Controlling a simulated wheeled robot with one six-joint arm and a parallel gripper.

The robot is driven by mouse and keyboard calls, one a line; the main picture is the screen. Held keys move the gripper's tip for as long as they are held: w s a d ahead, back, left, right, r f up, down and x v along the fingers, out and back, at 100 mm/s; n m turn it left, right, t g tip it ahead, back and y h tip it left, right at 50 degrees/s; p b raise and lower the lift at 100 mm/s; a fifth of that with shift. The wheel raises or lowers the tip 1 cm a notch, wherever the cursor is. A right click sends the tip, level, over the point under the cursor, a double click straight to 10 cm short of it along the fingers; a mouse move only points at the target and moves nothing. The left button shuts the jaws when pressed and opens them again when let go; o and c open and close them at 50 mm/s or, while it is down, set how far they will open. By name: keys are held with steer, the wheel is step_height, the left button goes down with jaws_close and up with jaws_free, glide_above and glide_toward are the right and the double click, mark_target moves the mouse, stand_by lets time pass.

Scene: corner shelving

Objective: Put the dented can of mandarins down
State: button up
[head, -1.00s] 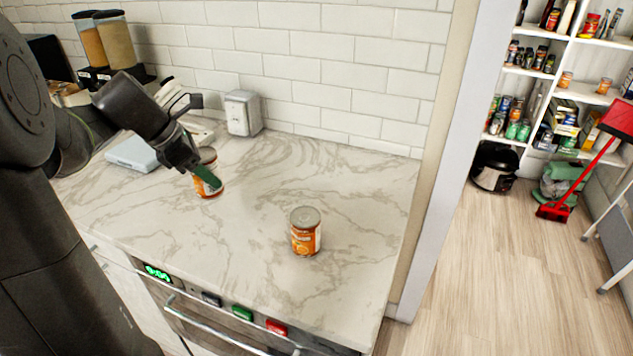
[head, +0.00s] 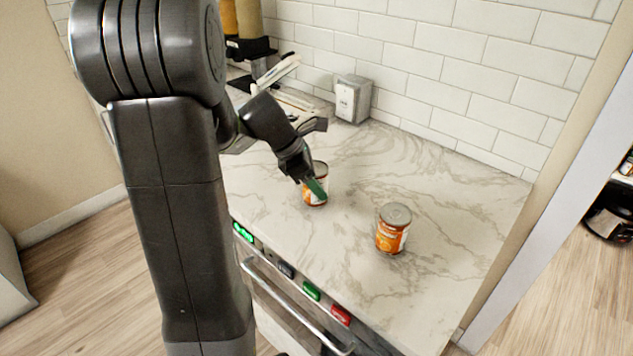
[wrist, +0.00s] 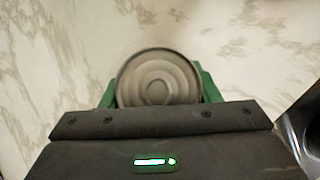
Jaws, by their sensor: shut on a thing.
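My gripper (head: 312,187) is shut on an orange-labelled can (head: 318,197) at the left part of the marble counter. In the wrist view the can's round metal lid (wrist: 158,80) sits between the green fingers of my gripper (wrist: 157,90). The can is upright and at or very near the counter top; I cannot tell if it touches. A second orange-labelled can (head: 392,229) stands upright on the counter to the right, apart from my gripper. I cannot make out a dent on either can.
The marble counter (head: 450,215) is clear around the second can. A metal napkin dispenser (head: 352,98) stands by the tiled wall. Dispensers (head: 250,45) stand at the back left. An appliance front with a handle (head: 295,305) is below the counter's front edge.

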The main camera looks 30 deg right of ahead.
steer(key=shift+f, duration=0.15)
steer(key=o, duration=1.2)
steer(key=p+v, duration=0.1)
steer(key=v, duration=1.1)
steer(key=shift+r, duration=0.25)
